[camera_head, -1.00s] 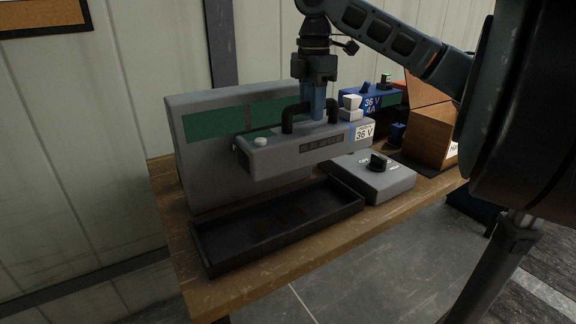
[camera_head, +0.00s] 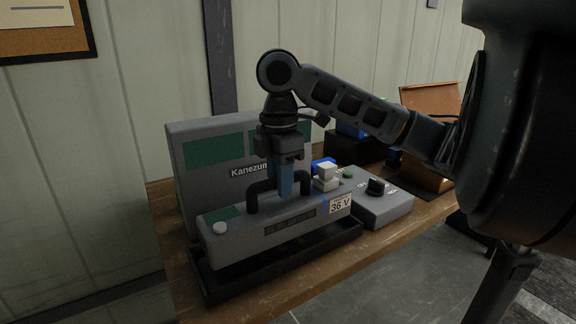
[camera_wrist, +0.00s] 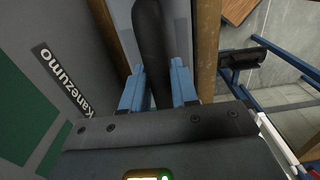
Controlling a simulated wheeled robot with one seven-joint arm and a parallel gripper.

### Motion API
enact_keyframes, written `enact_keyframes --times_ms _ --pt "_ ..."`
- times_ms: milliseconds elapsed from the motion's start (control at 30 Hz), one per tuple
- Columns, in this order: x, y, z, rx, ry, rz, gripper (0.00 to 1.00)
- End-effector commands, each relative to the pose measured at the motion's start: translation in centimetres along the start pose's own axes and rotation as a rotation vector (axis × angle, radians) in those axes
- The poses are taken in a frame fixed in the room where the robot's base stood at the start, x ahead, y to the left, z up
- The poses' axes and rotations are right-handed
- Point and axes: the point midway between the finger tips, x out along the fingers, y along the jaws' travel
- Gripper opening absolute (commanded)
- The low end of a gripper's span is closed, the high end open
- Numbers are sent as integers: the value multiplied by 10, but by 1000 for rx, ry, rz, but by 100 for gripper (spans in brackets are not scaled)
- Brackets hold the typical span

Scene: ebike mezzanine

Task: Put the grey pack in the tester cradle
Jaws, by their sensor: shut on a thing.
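The grey pack (camera_head: 265,238) has a black carrying handle (camera_head: 253,198) and a "36 V" label at its right end. My gripper (camera_head: 284,190), with blue fingers, is shut on this handle from above. The tester cradle, a black open tray (camera_head: 210,291), lies directly under the pack. The pack hides most of its inside. The pack looks roughly level and within or just over the tray's rim; I cannot tell whether it touches the floor.
The grey tester panel (camera_head: 195,185) marked "Kanezumo" stands close behind the pack. A grey control box (camera_head: 385,212) with a black knob is just right of the tray. A white block (camera_head: 326,172) shows behind the pack's right end. The wooden bench edge (camera_head: 300,290) runs in front.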

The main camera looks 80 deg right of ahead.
Motion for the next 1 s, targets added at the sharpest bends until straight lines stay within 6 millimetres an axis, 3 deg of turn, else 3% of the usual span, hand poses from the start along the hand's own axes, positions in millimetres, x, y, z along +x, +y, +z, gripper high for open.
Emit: enact_keyframes --times_ms 167,567,1000 --pt "2 -1 -3 1 -1 5 0" --pt "38 -1 -2 1 0 4 0" --pt "42 0 -2 1 0 5 0"
